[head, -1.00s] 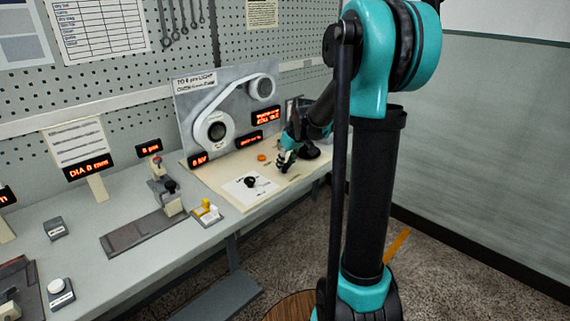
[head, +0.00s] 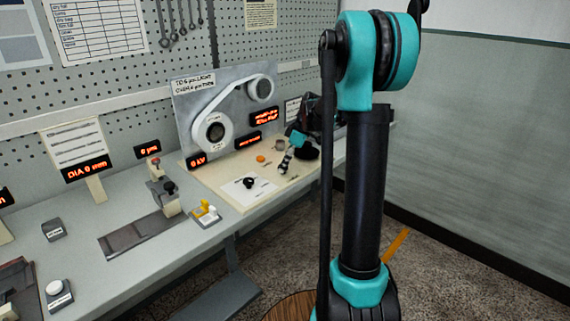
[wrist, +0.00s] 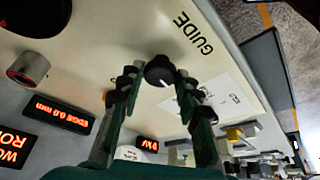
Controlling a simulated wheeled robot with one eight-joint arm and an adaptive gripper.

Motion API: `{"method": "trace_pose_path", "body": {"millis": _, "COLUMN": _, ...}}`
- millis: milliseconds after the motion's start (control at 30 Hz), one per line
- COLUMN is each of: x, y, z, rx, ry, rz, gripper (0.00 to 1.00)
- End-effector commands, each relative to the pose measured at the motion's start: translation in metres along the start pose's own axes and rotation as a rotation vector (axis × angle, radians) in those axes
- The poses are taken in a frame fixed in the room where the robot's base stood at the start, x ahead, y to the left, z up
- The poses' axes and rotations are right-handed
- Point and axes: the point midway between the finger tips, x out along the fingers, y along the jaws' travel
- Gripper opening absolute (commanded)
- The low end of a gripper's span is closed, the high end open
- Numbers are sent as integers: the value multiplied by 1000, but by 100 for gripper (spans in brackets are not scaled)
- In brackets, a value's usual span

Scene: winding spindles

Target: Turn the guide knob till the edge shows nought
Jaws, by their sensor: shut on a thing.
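The guide knob (wrist: 160,70) is a small dark round knob with a white pointer mark, beside the printed word GUIDE (wrist: 194,33) in the wrist view. My gripper (wrist: 158,86) is shut on it, one finger on each side. In the head view my gripper (head: 285,165) is low over the cream board, and the knob cannot be made out there. The edge display (wrist: 62,113) has red digits that appear to read EDGE 0.0 mm. It also shows in the head view (head: 248,140), too small to read.
Behind stands a grey panel with a belt and two rollers (head: 215,131). A yellow-and-white block (head: 206,212) sits left of the board.

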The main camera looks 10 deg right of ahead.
Motion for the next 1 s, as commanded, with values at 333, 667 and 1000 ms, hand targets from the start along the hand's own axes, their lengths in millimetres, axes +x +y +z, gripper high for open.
{"method": "trace_pose_path", "body": {"millis": 333, "x": 0, "y": 0, "z": 1, "rx": -26, "ry": -2, "rz": -11, "gripper": 5}}
{"method": "trace_pose_path", "body": {"millis": 667, "x": 0, "y": 0, "z": 1, "rx": -25, "ry": -2, "rz": -11, "gripper": 46}}
{"method": "trace_pose_path", "body": {"millis": 1000, "x": 0, "y": 0, "z": 0, "rx": -25, "ry": -1, "rz": -11, "gripper": 54}}
